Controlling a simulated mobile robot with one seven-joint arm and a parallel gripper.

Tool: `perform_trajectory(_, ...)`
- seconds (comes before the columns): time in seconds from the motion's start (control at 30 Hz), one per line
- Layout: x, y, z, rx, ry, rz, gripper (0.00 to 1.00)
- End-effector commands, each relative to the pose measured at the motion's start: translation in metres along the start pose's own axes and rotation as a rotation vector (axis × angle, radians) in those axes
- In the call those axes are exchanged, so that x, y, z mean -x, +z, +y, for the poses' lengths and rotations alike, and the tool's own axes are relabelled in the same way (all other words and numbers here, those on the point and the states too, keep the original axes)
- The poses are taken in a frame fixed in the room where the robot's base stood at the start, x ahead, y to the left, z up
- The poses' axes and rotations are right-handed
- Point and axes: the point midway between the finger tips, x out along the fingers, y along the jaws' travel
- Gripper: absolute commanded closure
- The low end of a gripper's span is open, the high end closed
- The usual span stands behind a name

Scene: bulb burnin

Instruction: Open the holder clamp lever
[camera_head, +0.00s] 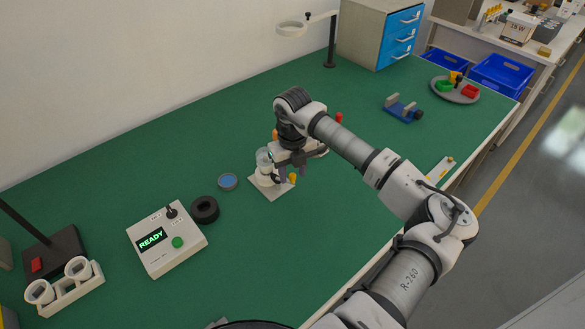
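The holder (267,189) stands on the green bench near the middle, a pale base plate with a whitish cylindrical part on it. A clear, glassy rounded piece (263,157) sits at its top. A small yellow-tipped lever (292,178) sticks out at its right side. My gripper (291,176) points down right at the holder, its dark fingers close around or beside the lever. I cannot tell whether they touch it. The finger gap is too small to read, and my wrist hides part of the holder's far side.
A control box (166,240) reading READY stands left of the holder, with a black ring (205,210) and a blue-topped disc (228,181) between. Red- and orange-tipped parts (338,117) lie behind my wrist. A magnifier stand (330,50) is at the back. Bench right of the holder is partly clear.

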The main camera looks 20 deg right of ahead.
Motion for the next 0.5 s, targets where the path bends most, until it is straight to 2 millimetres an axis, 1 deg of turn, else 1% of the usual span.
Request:
perform_trajectory(0.23,-0.0014,-0.0001,-0.0001,0.0,0.0,0.0,0.6)
perform_trajectory(0.27,-0.0013,-0.0001,-0.0001,0.0,0.0,0.0,0.63)
perform_trajectory(0.5,-0.001,-0.0001,0.0,0.0,0.0,0.001,0.94)
